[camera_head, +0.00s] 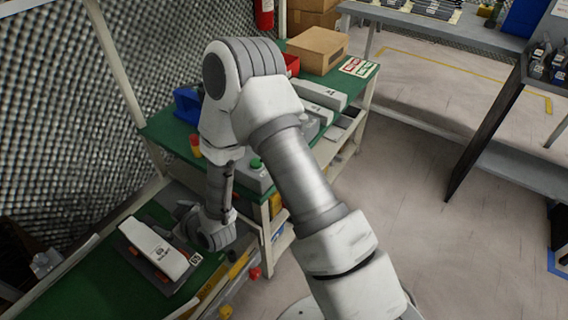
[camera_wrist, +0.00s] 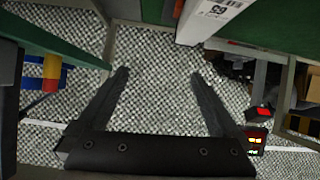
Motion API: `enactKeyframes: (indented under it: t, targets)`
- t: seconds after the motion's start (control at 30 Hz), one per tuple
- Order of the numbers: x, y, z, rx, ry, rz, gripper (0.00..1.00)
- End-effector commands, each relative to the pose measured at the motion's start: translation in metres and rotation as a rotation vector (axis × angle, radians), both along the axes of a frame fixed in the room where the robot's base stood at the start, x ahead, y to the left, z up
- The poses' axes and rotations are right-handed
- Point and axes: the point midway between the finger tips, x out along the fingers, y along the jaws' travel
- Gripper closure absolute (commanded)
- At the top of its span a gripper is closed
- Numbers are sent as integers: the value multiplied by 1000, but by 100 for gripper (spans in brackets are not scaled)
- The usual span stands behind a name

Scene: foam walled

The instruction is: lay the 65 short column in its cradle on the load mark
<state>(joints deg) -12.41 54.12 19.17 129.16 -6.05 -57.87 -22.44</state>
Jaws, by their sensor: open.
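My gripper (camera_wrist: 160,76) is open and empty in the wrist view, its two dark fingers apart in front of the textured foam wall. In the head view my wrist hangs low over the lower left bench, and I cannot make out the fingers clearly. A white block-like column (camera_head: 152,246) lies on a dark holder (camera_head: 148,269) on that bench, just left of my wrist. Its lettering is too small to read. I cannot tell which piece is the 65 column, and no load mark is clearly visible. A white tag (camera_wrist: 222,7) at the wrist view's top edge seems to show 69 or 65.
The green back bench (camera_head: 165,133) holds long grey blocks (camera_head: 318,93), a cardboard box (camera_head: 317,50) and a blue bin (camera_head: 188,104). A bench post (camera_wrist: 285,88) stands right of my fingers. The foam wall (camera_head: 65,120) is close on the left. Open floor (camera_head: 430,220) lies right.

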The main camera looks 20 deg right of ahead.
Motion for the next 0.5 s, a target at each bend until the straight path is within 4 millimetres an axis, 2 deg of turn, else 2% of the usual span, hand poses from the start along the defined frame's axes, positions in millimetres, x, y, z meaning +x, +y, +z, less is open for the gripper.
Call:
enactKeyframes:
  t: [0.03, 0.2, 0.5]
  targets:
    - [9, -8, 16, -19, -2, -7, 0]
    - [25, -37, 55, -85, 35, -39, 0]
    - [32, -98, 127, -182, 110, -142, 0]
